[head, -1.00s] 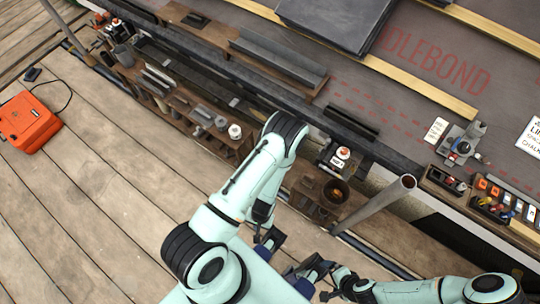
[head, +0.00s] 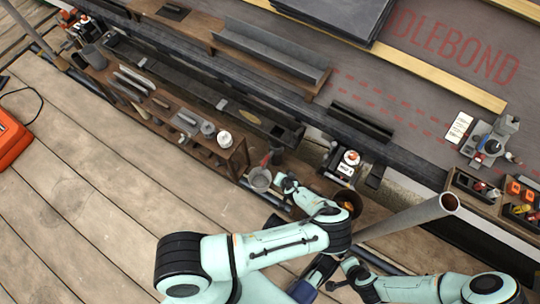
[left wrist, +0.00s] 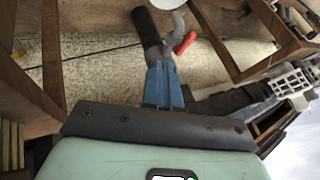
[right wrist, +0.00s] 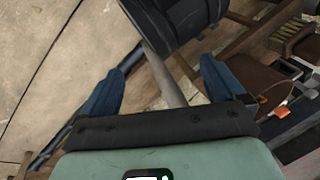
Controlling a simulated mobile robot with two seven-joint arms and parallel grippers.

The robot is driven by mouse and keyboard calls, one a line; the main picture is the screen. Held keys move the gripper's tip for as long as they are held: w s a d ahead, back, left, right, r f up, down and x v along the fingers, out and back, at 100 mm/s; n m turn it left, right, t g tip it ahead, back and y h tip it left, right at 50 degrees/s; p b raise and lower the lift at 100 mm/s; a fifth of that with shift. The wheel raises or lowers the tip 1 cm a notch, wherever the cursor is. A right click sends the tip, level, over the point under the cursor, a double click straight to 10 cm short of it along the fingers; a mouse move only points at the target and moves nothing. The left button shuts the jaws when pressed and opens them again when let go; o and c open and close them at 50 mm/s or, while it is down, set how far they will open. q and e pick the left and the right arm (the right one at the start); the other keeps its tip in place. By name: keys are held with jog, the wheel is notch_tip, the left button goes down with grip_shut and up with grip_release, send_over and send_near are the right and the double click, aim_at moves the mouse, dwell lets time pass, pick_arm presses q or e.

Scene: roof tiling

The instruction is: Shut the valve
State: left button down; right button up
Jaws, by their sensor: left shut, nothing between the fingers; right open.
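A small red lever (left wrist: 185,42) on a curved grey pipe (left wrist: 178,22) looks like the valve. It lies just beyond my left fingertips, a little to the right, in the left wrist view. In the head view a small red part (head: 266,159) shows above a grey cup. My left gripper (left wrist: 162,70) is shut and empty, pointing at a dark cylinder (left wrist: 147,28) beside the lever. I cannot tell whether its tips touch anything. My right gripper (right wrist: 163,78) is open, with a grey tube (right wrist: 160,72) showing between or beyond its fingers. The lever does not show in the right wrist view.
The grey cup (head: 260,180) stands below the red part. A copper-coloured pot (head: 347,201) and a long slanting pipe (head: 410,217) are to the right. A wooden tool rack (head: 165,125) is at left. The plank deck (head: 100,190) is mostly clear.

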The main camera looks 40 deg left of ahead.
aim_at(265, 161)
pick_arm(q)
jog(key=shift+w+a+f+b, duration=0.45)
jog(key=shift+a+f, duration=0.85)
jog(key=shift+a, duration=0.2)
jog(key=shift+w+a+f+b, duration=0.4)
jog(key=shift+w+a+f, duration=0.1)
jog(key=shift+a+f, duration=0.95)
jog(key=shift+w+a+f+b, duration=0.45)
jog(key=shift+a+f, duration=0.75)
jog(key=shift+a, duration=0.4)
pick_arm(e)
jog(key=shift+w+d+f+h, duration=0.15)
jog(key=shift+d+f, duration=0.1)
jog(key=shift+f, duration=0.35)
jog(key=shift+w+d+f+h, duration=0.1)
jog(key=shift+w+d+f, duration=0.15)
jog(key=shift+f, duration=0.3)
jog(key=shift+w+d+f+h, duration=0.1)
jog(key=shift+d+f, duration=0.2)
jog(key=shift+f, duration=0.3)
